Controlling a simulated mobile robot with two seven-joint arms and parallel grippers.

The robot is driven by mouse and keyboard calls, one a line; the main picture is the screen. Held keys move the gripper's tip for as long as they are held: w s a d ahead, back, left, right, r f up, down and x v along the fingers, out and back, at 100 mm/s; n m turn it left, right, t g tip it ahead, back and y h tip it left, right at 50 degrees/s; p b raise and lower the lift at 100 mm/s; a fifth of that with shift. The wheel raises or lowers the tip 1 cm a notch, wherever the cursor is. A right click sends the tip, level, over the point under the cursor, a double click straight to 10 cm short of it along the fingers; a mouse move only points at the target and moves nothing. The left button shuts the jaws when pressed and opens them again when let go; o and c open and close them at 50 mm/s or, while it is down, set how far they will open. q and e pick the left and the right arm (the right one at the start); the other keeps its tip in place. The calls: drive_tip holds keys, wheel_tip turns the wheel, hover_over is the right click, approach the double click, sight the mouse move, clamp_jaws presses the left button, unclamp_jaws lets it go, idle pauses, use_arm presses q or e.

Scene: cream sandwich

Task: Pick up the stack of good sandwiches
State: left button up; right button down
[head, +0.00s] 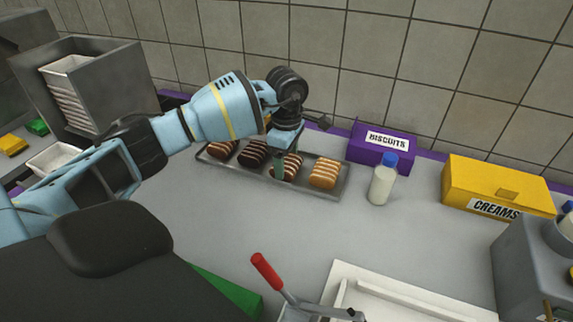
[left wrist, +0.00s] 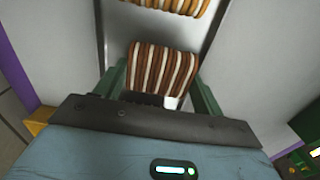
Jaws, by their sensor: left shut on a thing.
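A grey metal tray (head: 340,190) holds a row of striped sandwich stacks near the back wall. From left to right they are a brown striped stack (head: 222,151), a dark one (head: 253,153), a brown one with white stripes (head: 292,166) and a golden one (head: 324,173). My left gripper (head: 281,168) points down over the tray and is shut on the brown white-striped stack. In the left wrist view this stack (left wrist: 162,68) sits between the green fingers, with the golden stack (left wrist: 172,5) beyond it. I cannot tell whether it touches the tray.
A purple biscuits box (head: 381,146), a blue-capped bottle (head: 382,181) and a yellow creams box (head: 497,187) stand right of the tray. A white tray (head: 400,290) and a red-handled tool (head: 267,272) are in front. A grey machine (head: 530,265) stands at right. Mid-counter is clear.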

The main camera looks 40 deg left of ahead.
sight(287, 160)
use_arm(q)
drive_tip(key=shift+w+r, duration=0.1)
drive_tip(key=shift+r, duration=0.3)
wheel_tip(287, 160, up, 2)
drive_tip(key=shift+r, duration=0.25)
drive_tip(key=s+d, duration=0.1)
drive_tip(key=s, duration=0.4)
drive_tip(key=s+r, duration=0.1)
drive_tip(key=s, duration=0.4)
drive_tip(key=s+d+b, duration=0.1)
drive_tip(key=s, duration=0.4)
drive_tip(key=shift+s+d+r, duration=0.25)
drive_tip(key=shift+s+d, duration=0.1)
drive_tip(key=shift+s, duration=0.05)
